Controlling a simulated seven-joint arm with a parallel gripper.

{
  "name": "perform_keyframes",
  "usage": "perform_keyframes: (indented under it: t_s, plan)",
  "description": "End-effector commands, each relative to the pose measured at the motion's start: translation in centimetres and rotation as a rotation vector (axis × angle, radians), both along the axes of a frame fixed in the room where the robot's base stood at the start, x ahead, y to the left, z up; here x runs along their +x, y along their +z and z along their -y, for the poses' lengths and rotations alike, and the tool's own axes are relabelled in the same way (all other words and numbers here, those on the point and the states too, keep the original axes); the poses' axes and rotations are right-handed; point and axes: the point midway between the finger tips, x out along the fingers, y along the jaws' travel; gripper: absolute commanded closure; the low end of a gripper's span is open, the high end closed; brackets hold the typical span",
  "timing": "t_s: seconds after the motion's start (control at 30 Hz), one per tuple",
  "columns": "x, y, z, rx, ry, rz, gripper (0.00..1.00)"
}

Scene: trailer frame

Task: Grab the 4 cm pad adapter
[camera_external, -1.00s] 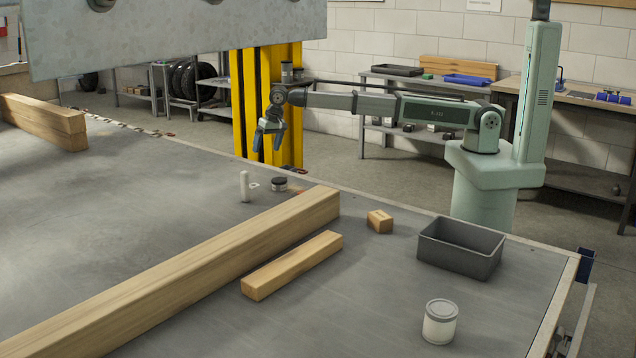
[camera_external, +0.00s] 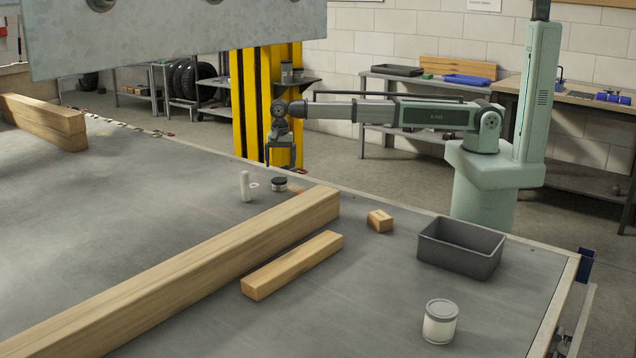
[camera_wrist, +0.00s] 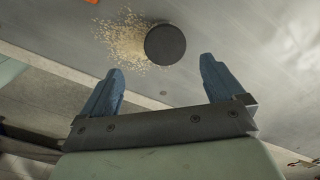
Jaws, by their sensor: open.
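A small round piece with a black top (camera_external: 279,184), which looks like the pad adapter, stands on the grey table near its back edge. In the wrist view it is a dark disc (camera_wrist: 165,44), just beyond the fingertips and between their lines. My gripper (camera_external: 281,166) points down, above and slightly behind the piece, apart from it. In the wrist view my gripper (camera_wrist: 161,67) has its two blue fingers spread with nothing between them. The piece's underside is hidden, and its size cannot be read.
A white upright cylinder (camera_external: 245,187) stands close left of the piece. A long timber beam (camera_external: 200,255) lies in front, with a shorter bar, small wooden block (camera_external: 380,222), grey bin (camera_external: 461,250) and lidded tin (camera_external: 440,323) nearby. Pale grains (camera_wrist: 125,38) lie beside the disc.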

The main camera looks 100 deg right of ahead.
Motion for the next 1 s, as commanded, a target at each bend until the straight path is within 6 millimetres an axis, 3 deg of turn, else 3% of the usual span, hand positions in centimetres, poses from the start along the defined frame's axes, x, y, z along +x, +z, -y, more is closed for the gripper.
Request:
perform_keyframes:
  t_s: [0.2, 0.57, 0.9, 1.0]
  plan:
    - [0.0, -3.0, 0.0, 0.000, 0.001, 0.000, 0.04]
    - [0.3, -4.6, 0.0, 0.000, 0.002, 0.000, 0.04]
    - [0.8, -8.7, -0.2, 0.000, 0.002, 0.000, 0.04]
    - [0.8, -9.0, -0.1, 0.000, 0.002, 0.001, 0.04]
